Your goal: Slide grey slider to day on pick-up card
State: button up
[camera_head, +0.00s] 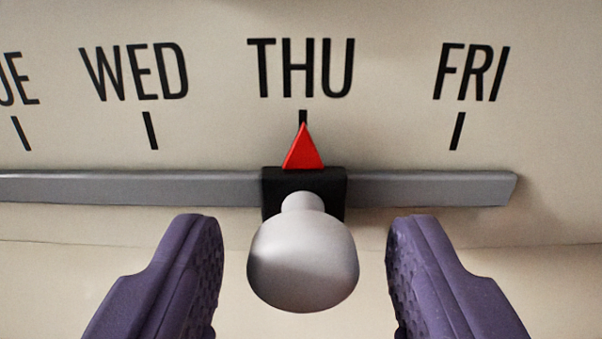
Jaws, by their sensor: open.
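The slider's grey knob (303,262) stands out from a black block (275,182) on a grey rail (130,187). A red triangular pointer (303,150) on top of the block points up at the tick under THU (301,68). My gripper (304,262) is open, with one purple finger on each side of the knob. A gap shows between each finger and the knob, so neither finger touches it. The pick-up card is not in view.
The cream board carries the labels WED (135,72) and a cut-off label ending in UE (20,80) to the left, and FRI (472,73) to the right, each with a tick. The rail ends just right of FRI. It is clear on both sides of the block.

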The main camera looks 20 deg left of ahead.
aim_at(158, 186)
jog(key=shift+x, duration=1)
jog(key=shift+r, duration=0.1)
grip_shut()
jog(key=a+b, duration=0.1)
jog(key=a, duration=0.1)
jog(key=s+a+b, duration=0.1)
jog(key=a, duration=0.1)
jog(key=s+a+b, duration=0.1)
jog(key=a, duration=0.1)
jog(key=shift+d, duration=0.1)
grip_release()
